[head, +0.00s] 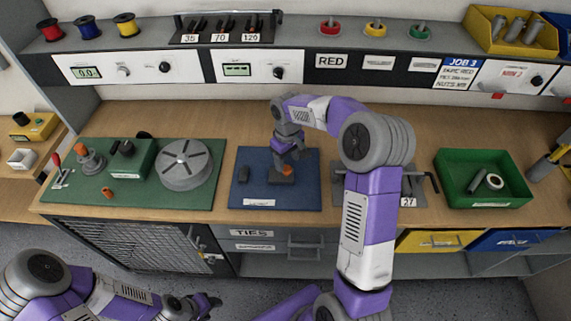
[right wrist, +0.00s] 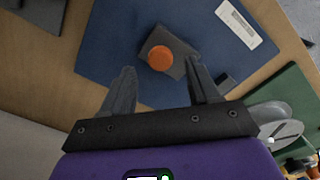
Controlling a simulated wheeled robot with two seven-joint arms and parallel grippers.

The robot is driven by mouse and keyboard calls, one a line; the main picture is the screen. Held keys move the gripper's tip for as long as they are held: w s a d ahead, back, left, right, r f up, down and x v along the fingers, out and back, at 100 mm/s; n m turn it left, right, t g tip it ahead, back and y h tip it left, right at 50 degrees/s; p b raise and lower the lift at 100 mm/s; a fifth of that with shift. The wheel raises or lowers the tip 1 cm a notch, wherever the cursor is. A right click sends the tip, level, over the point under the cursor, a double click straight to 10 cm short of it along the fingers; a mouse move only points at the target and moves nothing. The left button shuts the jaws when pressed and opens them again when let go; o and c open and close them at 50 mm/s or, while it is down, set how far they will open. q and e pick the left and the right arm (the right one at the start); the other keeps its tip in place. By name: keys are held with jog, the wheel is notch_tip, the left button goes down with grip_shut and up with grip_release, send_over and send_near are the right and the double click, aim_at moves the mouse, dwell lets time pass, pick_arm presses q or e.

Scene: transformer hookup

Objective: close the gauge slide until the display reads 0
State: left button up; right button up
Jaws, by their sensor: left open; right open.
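On the blue mat (head: 300,198) a dark grey block (head: 281,178) lies under my right gripper (head: 287,157). In the right wrist view it is a grey block (right wrist: 179,70) with a round orange knob (right wrist: 159,57) on top, ahead of and between the open fingers (right wrist: 163,88). A second dark block (head: 244,174) stands to its left, and shows by the right-hand finger in the wrist view (right wrist: 226,83). I take these as the gauge slide. A green display (head: 237,70) is on the panel behind; its digits are too small to read. My left gripper (head: 207,302) is open and empty at the front.
A green board (head: 130,200) with a grey disc (head: 187,163) lies to the left. A grey fixture (head: 405,188) and green tray (head: 486,178) are to the right. Another display (head: 87,73) seems to read 0.0. The shelf overhangs the back.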

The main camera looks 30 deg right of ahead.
aim_at(287, 168)
jog(key=shift+w+f, duration=0.1)
jog(key=shift+f, duration=1.8)
jog(key=shift+w, duration=0.1)
grip_shut()
